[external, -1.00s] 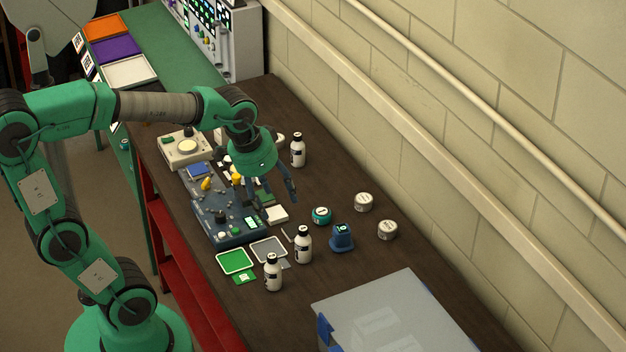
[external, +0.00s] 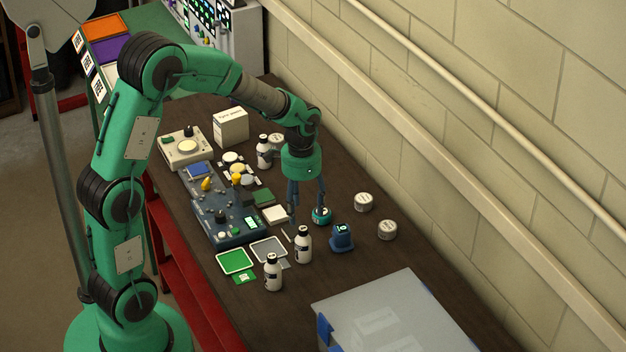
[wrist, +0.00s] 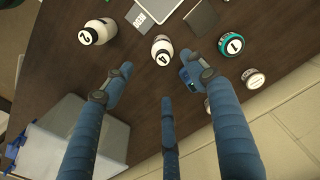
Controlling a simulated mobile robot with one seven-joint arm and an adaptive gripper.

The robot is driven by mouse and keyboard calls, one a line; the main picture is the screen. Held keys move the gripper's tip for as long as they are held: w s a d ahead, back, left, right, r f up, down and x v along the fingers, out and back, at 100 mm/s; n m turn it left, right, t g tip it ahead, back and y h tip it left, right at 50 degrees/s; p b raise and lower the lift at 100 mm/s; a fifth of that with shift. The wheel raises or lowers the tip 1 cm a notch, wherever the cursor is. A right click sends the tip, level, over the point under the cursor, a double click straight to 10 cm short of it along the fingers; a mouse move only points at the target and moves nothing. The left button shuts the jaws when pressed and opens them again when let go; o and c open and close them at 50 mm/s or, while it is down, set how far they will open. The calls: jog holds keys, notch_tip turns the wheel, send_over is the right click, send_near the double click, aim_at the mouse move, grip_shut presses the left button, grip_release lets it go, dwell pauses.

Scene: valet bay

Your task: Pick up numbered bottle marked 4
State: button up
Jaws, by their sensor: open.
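The bottle marked 4 (wrist: 162,50) is white with a dark cap and shows between my fingertips in the wrist view. It appears to be the upright bottle (external: 303,247) near the middle of the bench in the external view. My gripper (external: 306,212) points down above the bench, behind and above that bottle. In the wrist view my gripper (wrist: 158,76) has its three blue fingers spread, with nothing between them. A similar bottle marked 2 (wrist: 98,32) stands to the left; it also shows in the external view (external: 272,273).
A teal jar marked 1 (wrist: 232,44) and a blue holder (external: 341,238) are close by. Two white jars (external: 363,202) stand near the wall. A lidded clear bin (external: 395,315) fills the front right.

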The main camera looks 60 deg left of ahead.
aim_at(303, 228)
jog(key=shift+w+a+f, duration=0.25)
jog(key=shift+a+f, duration=0.25)
jog(key=shift+f, duration=0.35)
jog(key=shift+d+f+b, duration=0.1)
jog(key=shift+f+b, duration=0.55)
jog(key=shift+f, duration=3.65)
jog(key=shift+d+f+b, duration=0.1)
jog(key=shift+f+b, duration=0.45)
jog(key=shift+f, duration=2.05)
jog(key=c, duration=1.4)
